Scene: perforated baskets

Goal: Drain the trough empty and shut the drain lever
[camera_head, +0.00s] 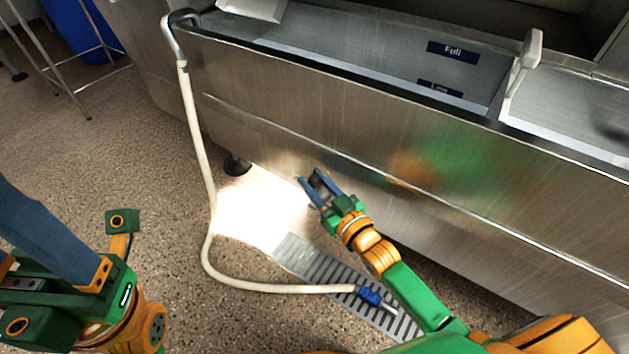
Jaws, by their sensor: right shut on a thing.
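The steel trough (420,170) runs across the right and back, with "Full" (453,50) and "Low" (440,88) labels on its inner wall. I cannot tell how much water is in it. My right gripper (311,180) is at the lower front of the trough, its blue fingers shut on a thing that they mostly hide. From its place this appears to be the drain lever, whose position I cannot make out. My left gripper (45,238) is large at the left edge, away from the trough. Its fingertips are outside the picture.
A pale hose (205,190) hangs from a metal pipe at the trough's left end and curves along the speckled floor. Its blue-collared end (369,296) lies over the slotted floor grate (330,270). A blue bin (82,30) and metal stand legs are at the back left.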

